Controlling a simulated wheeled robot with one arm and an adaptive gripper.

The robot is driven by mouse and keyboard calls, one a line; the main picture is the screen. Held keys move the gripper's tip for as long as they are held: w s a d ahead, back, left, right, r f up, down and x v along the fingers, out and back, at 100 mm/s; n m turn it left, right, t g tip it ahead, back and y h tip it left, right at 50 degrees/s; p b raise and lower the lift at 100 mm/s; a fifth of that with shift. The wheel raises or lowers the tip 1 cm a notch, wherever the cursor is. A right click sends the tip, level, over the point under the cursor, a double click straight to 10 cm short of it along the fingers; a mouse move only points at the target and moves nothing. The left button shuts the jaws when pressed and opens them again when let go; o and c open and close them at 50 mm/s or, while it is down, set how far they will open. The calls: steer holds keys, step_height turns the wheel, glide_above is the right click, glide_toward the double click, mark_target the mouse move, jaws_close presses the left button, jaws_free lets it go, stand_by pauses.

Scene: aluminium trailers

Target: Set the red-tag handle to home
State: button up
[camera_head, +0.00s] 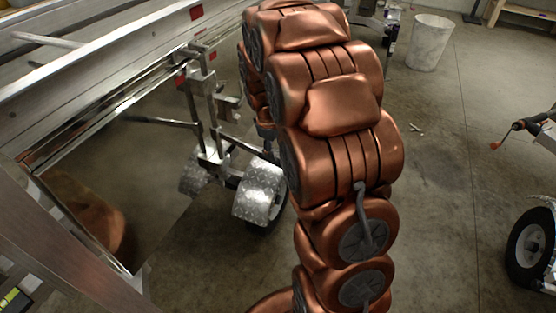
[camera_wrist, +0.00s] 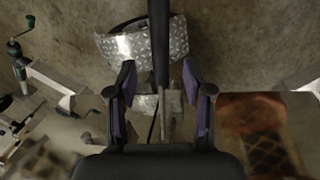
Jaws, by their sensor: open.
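In the head view, a metal frame (camera_head: 205,105) stands by the trailer with a dark bar handle (camera_head: 160,121) reaching left from it. A small red patch (camera_head: 180,79) shows near the frame's upper left; I cannot tell whether it is the tag. In the wrist view, my gripper (camera_wrist: 162,92) is open, with its two dark fingers apart. A dark upright bar (camera_wrist: 159,45) runs down from the top edge into the gap between them. I cannot tell whether either finger touches it. In the head view my arm hides the gripper.
A diamond-plate fender (camera_head: 258,190) over a wheel sits below the frame and shows in the wrist view (camera_wrist: 143,43). The aluminium trailer (camera_head: 110,80) fills the left. A white bucket (camera_head: 429,43) stands at the back; another wheel (camera_head: 530,245) is at right. Floor between is mostly clear.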

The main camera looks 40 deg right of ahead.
mark_target(278, 161)
steer(key=f, duration=0.4)
steer(key=d+f, duration=0.1)
steer(key=f, duration=0.1)
steer(key=shift+w+p, duration=0.15)
steer(key=shift+p, duration=0.15)
jaws_close()
stand_by(0.4)
